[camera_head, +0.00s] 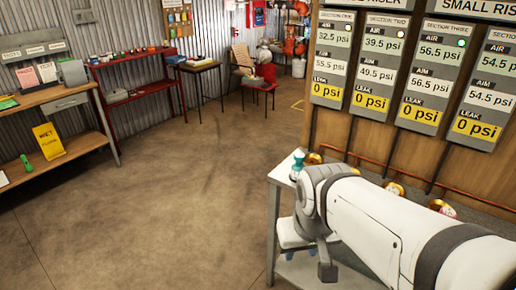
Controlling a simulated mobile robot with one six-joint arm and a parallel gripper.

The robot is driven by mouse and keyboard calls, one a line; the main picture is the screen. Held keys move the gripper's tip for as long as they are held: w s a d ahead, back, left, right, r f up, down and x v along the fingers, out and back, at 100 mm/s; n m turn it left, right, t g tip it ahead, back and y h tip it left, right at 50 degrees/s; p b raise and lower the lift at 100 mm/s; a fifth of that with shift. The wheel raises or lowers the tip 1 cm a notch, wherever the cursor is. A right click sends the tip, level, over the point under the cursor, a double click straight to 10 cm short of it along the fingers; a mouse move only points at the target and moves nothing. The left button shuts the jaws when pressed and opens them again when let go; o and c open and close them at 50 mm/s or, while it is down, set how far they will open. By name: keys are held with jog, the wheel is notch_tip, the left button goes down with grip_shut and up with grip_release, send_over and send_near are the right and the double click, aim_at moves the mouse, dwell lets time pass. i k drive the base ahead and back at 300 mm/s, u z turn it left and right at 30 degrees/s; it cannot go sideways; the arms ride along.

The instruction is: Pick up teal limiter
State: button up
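A small teal piece (298,158), which looks like the teal limiter, stands upright at the far left corner of the grey metal stand (273,215). The white links of my arm cover much of the stand, just right of and in front of the teal piece. The arm's end bends down at the stand's left side, where a grey part (327,271) shows. I cannot make out two fingertips, so whether my gripper is open or holds anything is unclear.
Gauge panels showing psi readings (380,65) hang above a copper pipe (365,160); brass fittings (395,188) show behind my arm. A red shelf (140,90) with small coloured pieces and a wooden bench (55,98) stand left. The middle floor is clear.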

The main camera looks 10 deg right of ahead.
aim_at(299, 157)
jog(key=u, duration=1.65)
jog(key=i, duration=2.25)
jog(key=z, duration=3.8)
jog(key=i, duration=1)
jog(key=u, duration=0.1)
